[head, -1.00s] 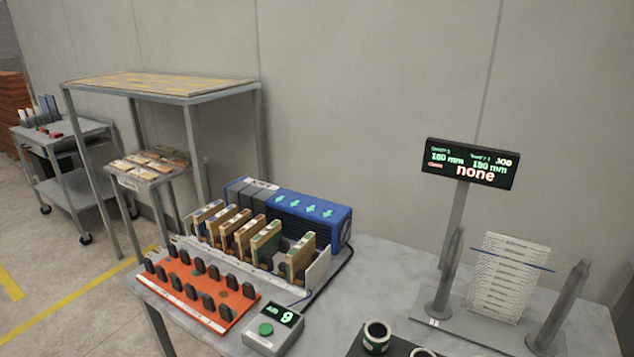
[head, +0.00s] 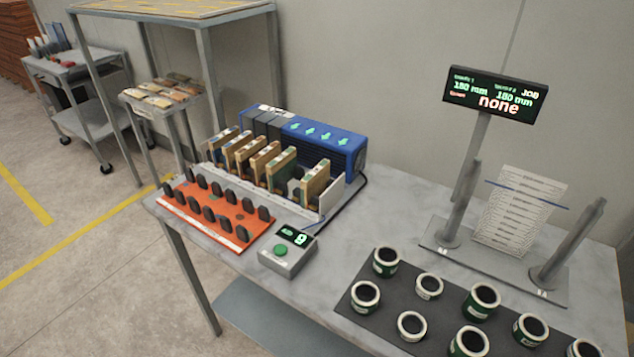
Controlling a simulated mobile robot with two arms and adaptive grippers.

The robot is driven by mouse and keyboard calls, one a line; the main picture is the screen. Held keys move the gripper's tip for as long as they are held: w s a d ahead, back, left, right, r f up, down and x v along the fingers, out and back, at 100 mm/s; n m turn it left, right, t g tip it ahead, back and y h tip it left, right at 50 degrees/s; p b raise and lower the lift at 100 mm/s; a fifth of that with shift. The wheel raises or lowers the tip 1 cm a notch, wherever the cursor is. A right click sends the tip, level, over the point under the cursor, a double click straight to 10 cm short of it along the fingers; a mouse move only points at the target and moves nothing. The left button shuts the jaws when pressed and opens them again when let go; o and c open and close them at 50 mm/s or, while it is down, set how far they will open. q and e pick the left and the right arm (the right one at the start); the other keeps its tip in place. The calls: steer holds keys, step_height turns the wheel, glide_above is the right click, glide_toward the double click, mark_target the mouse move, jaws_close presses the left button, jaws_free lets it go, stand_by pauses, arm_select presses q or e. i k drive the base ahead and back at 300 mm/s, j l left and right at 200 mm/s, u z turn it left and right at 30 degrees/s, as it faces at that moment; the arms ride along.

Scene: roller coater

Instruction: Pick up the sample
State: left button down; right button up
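Several upright wooden panels, possible samples, stand in a white slotted rack (head: 268,193) on the grey table; one with a greenish face (head: 281,170) is near the right, and another panel (head: 315,182) stands at the right end after a gap. Several flat tan and brown pieces (head: 163,92) lie on a small stand at the left. I cannot tell which of these is the sample. Neither of my grippers is in view.
A blue blower box (head: 325,147) stands behind the rack. An orange board (head: 213,218) with black pegs and a grey button box (head: 287,252) are in front. Several green-and-white cans (head: 385,262) stand on a dark mat. A display (head: 494,95) reads "none". The table (head: 380,215) is clear mid-surface.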

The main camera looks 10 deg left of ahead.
mark_target(314, 182)
steer(key=i+j+z, duration=0.15)
steer(key=j+z, duration=0.25)
steer(key=j, duration=0.45)
steer(key=j+z, duration=0.4)
steer(key=j, duration=0.4)
